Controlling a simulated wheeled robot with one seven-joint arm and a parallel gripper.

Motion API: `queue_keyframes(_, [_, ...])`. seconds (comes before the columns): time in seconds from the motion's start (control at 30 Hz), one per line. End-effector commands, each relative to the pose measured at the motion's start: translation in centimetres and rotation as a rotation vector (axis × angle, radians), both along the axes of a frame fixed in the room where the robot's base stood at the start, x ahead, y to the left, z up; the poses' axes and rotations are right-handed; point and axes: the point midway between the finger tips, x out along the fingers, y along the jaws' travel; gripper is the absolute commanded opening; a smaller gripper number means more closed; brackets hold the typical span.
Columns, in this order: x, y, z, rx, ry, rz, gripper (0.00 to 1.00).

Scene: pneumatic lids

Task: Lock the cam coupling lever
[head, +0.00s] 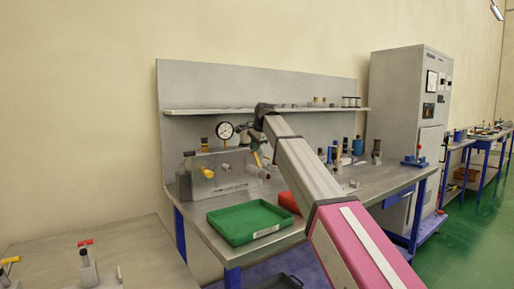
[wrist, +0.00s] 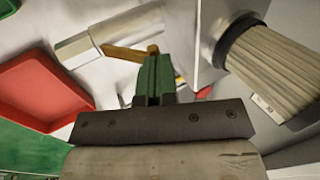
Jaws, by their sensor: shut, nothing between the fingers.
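My gripper (wrist: 153,62) has green fingers that are shut with nothing between them. In the head view my gripper (head: 258,158) is at the right end of a grey box on the bench, partly hidden by my arm. In the wrist view an orange-brown bar (wrist: 122,53), which looks like the coupling lever, lies just beyond the fingertips. It runs left towards a silver cylindrical part (wrist: 85,48). I cannot tell whether the fingertips touch the bar. The grey box (head: 222,183) carries a yellow-handled part (head: 206,172) on its front.
A green tray (head: 249,238) is at the bench's front edge, with a red tray (head: 289,203) beside it; the red tray (wrist: 45,90) is left in the wrist view. A ribbed pale cylinder (wrist: 272,68) with a black collar is close on the right. A gauge (head: 225,130) stands behind.

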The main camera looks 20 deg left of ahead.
Motion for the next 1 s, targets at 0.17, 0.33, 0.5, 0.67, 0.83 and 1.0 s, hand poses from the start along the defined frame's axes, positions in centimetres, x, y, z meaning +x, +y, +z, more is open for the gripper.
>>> queue_keyframes(0.17, [0.7,0.8,-0.5,0.001,-0.001,0.0,0.0])
queue_keyframes(0.33, [0.9,1.1,-0.8,0.002,-0.001,0.0,0.0])
queue_keyframes(0.5, [0.9,1.0,-0.8,0.002,-0.001,0.0,0.0])
queue_keyframes(0.67, [0.7,0.8,-0.9,0.002,-0.001,0.0,0.0])
queue_keyframes(0.83, [0.2,0.3,-1.1,0.002,-0.001,0.0,0.0])
queue_keyframes(1.0, [-0.1,-0.1,-1.2,0.002,-0.001,0.0,0.0])
